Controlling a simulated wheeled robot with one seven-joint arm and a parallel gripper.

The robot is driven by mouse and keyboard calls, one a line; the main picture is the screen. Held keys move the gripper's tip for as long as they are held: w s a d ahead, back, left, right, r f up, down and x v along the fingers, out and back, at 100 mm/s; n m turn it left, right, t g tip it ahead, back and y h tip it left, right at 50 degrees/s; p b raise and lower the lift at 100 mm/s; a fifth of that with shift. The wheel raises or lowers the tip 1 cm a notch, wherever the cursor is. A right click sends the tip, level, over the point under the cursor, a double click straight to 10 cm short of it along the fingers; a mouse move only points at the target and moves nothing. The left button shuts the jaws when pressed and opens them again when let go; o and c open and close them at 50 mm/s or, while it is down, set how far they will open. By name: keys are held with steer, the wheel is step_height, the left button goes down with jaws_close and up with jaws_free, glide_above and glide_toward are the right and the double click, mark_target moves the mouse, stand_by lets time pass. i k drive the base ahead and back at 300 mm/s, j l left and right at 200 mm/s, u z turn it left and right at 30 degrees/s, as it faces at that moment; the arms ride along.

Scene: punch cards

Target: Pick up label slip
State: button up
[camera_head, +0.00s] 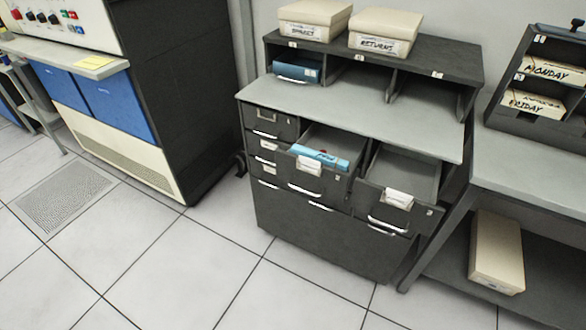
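No separate piece is clearly recognizable as the label slip. A whitish label piece (398,199) is on the front of the open right drawer (408,172), which looks empty. A similar whitish piece (308,167) is on the front of the open middle drawer (337,138). In that middle drawer lies a light blue object (319,157) with small red and white marks on it. I cannot tell whether any of these pieces is loose. My gripper is not in view.
The dark cabinet (318,242) has a grey top with cubbies; a blue box (298,70) sits in the left one. Two cream boxes stand above, one marked RETURNS (383,32). A console (163,100) stands left, a bench (530,165) right. The tiled floor (130,255) in front is clear.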

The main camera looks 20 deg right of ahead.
mark_target(306, 163)
steer(key=z, duration=0.1)
steer(key=i+l+u, duration=0.2)
steer(key=u, duration=0.25)
steer(key=i+l+u, duration=0.3)
steer(key=u, duration=0.15)
steer(key=i+l+u, duration=0.15)
steer(key=l+u, duration=0.3)
